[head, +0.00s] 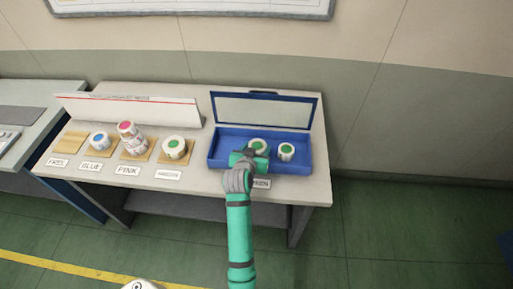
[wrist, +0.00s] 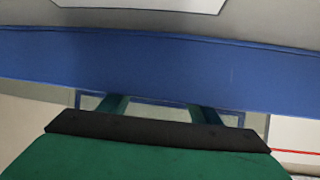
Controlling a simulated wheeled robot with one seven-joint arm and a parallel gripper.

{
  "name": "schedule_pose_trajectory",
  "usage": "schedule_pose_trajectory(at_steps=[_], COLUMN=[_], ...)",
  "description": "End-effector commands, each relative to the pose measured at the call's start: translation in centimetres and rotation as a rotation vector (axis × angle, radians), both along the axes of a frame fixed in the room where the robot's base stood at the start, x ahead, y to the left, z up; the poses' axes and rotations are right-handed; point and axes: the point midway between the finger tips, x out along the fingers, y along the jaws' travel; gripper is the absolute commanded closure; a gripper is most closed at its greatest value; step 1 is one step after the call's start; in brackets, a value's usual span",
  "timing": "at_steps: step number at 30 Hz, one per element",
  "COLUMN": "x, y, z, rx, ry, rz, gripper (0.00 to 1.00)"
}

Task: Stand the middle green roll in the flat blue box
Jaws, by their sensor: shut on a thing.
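The flat blue box (head: 217,158) stands at the right of the table with its lid (head: 262,110) propped open behind it. Two white rolls with green tops are inside: the middle green roll (head: 257,145) and, to its right, another green roll (head: 286,151), standing with its top up. My gripper (head: 255,156) reaches over the box's front side and is shut on the middle green roll, which shows its green top. The arm hides its lower part, so I cannot tell whether it touches the floor. In the wrist view, a blue box wall (wrist: 160,65) hides the fingertips and the roll.
A third green roll (head: 174,147), a blue roll (head: 99,141) and stacked pink rolls (head: 128,129) stand on brown pads to the left. Small label cards line the front edge. A low white board (head: 130,110) stands behind them. The box's left floor is free.

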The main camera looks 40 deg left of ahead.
Motion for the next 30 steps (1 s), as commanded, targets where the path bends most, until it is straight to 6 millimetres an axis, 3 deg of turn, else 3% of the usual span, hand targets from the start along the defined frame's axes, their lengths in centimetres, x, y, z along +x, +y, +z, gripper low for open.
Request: schedule_pose_trajectory(at_steps=[7,8,10,21,30], x=[0.0,0.0,0.0,0.0,-3.8], y=[0.0,0.0,0.0,0.0,-1.6], z=[-0.2,-0.2,-0.2,0.2,2.4], rx=[0.000,0.000,0.000,0.001,0.002], ry=[-0.001,-0.001,-0.001,-0.002,-0.001], rz=[0.000,0.000,0.000,0.000,0.000], gripper=[0.68,0.41,0.24,0.24,0.24])
